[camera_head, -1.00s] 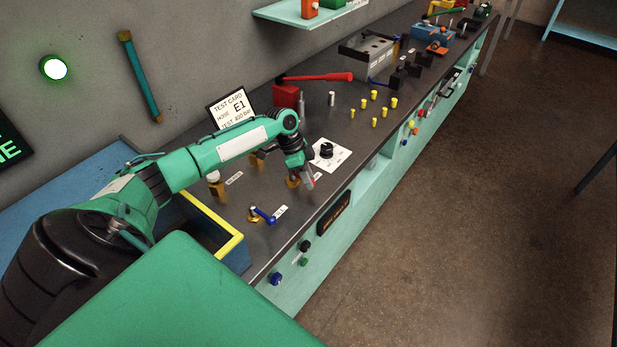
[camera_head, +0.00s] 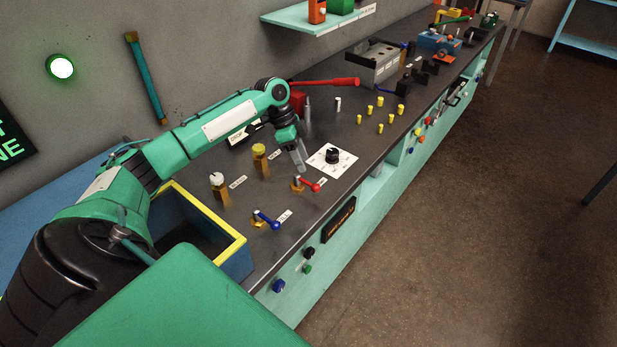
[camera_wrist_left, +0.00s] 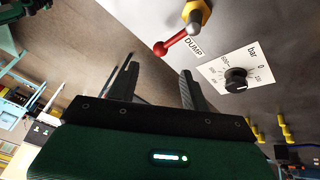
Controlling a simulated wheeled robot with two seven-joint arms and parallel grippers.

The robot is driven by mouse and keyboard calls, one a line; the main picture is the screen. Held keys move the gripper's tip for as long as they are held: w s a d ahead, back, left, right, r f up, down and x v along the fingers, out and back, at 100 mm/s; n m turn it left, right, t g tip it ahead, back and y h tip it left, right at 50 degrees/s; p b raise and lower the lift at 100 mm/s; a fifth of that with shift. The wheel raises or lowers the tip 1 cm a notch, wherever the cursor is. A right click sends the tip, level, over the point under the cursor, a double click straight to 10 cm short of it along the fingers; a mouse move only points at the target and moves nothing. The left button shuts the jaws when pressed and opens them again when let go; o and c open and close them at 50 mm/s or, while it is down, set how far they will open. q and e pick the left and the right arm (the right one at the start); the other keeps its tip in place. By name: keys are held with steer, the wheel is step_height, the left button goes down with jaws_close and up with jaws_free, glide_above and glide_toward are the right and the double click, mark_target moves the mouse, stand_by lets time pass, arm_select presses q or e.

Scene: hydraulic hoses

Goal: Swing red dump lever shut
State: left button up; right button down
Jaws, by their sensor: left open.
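The red dump lever (camera_head: 309,184) sits on a brass valve body (camera_head: 297,183) on the dark bench top. In the head view its handle points right, toward the bench's front edge. In the left wrist view the red lever (camera_wrist_left: 172,45) runs from the brass nut (camera_wrist_left: 196,14) down-left to a round knob, beside the "DUMP" label (camera_wrist_left: 193,46). My left gripper (camera_head: 300,168) is just above and behind the valve in the head view. In the left wrist view the open jaws (camera_wrist_left: 158,82) are empty, with the lever beyond their tips and apart from them. My right gripper is not in view.
A blue lever (camera_head: 267,219) on a similar valve lies nearer. A black dial on a white bar card (camera_head: 345,160) is just beyond the dump valve. Brass posts (camera_head: 260,160), a yellow-rimmed blue bin (camera_head: 240,247) and yellow pegs (camera_head: 380,102) stand around. Floor beyond the bench is clear.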

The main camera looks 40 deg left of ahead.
arm_select(q)
steer(key=v, duration=0.4)
steer(key=shift+a+r+b, duration=0.15)
steer(key=shift+r+b, duration=0.2)
steer(key=shift+r, duration=0.05)
